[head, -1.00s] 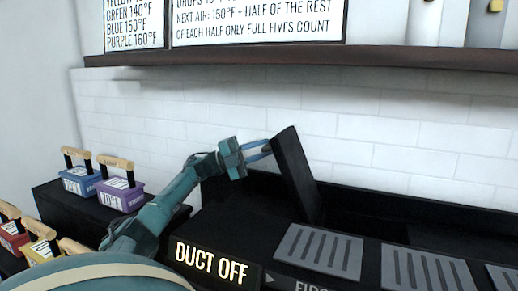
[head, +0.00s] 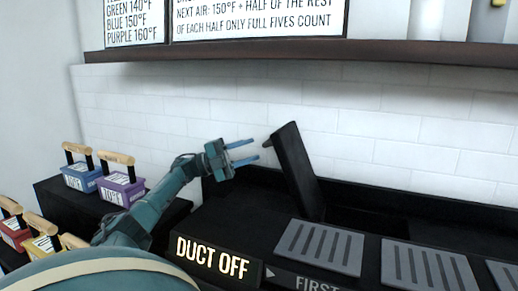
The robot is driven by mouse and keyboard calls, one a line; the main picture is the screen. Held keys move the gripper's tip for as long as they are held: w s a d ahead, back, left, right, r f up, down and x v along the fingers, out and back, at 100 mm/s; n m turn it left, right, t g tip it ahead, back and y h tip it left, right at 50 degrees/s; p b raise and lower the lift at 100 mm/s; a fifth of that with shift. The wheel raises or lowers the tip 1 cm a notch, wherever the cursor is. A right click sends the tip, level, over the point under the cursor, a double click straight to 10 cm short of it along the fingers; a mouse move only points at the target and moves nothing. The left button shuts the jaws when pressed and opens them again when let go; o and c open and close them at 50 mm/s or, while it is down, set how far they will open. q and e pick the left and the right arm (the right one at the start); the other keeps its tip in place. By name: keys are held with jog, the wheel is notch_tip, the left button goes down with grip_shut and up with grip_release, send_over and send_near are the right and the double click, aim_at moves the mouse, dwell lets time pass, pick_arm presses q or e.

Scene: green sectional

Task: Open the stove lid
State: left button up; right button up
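A black stove lid (head: 298,172) stands raised on the black stove, tilted slightly back toward the white wall. A small brownish knob or handle (head: 268,143) shows at its upper left edge. My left gripper (head: 245,152) is just left of the lid, apart from it. Its two blue fingers are spread, with nothing between them. My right gripper is not in view.
Grey slotted plates (head: 319,247) lie along the stove's front, right of a lit "DUCT OFF" sign (head: 212,257). Blue (head: 80,178) and purple (head: 121,190) handled boxes stand at left. A dark shelf (head: 300,52) runs above.

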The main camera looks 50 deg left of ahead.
pick_arm(q)
jog(key=shift+v, duration=1.45)
